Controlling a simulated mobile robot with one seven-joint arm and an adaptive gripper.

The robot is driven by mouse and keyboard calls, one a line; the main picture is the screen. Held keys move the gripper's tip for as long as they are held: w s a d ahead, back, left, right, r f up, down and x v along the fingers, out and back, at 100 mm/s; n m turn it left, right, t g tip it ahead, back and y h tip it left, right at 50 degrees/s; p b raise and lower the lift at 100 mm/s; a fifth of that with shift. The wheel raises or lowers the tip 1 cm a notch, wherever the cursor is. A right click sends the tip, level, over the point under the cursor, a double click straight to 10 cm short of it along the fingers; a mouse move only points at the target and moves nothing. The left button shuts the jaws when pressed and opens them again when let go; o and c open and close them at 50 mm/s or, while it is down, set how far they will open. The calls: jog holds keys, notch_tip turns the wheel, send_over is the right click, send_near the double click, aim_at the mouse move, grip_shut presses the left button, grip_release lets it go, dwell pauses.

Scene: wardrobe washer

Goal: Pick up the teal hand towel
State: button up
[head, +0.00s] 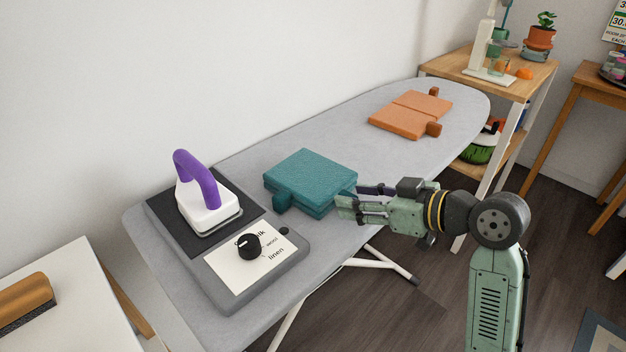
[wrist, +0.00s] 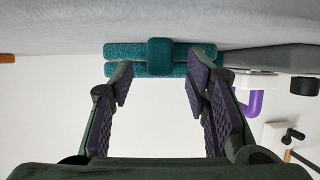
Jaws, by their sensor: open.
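The teal hand towel (head: 310,178) lies folded in a thick stack on the grey ironing board, with a small tab at its near left side. My gripper (head: 352,197) is open at the towel's right edge, level with it, reaching in from the right. In the wrist view, the towel (wrist: 130,50) shows end-on ahead of the open fingers (wrist: 161,76), with a tab at its middle. The fingertips overlap its lower outline there. I cannot tell whether they touch it. Nothing is held.
A white iron with purple handle (head: 202,190) stands on a dark pad left of the towel, beside a dial panel (head: 250,262). An orange folded cloth (head: 405,118) lies farther along the ironing board (head: 345,140). Bare board separates the cloths. A wooden shelf (head: 500,78) stands beyond.

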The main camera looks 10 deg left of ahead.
jog(key=shift+w+a+f, duration=0.15)
jog(key=shift+w+a, duration=0.1)
jog(key=shift+a, duration=0.15)
grip_shut()
dwell(0.4)
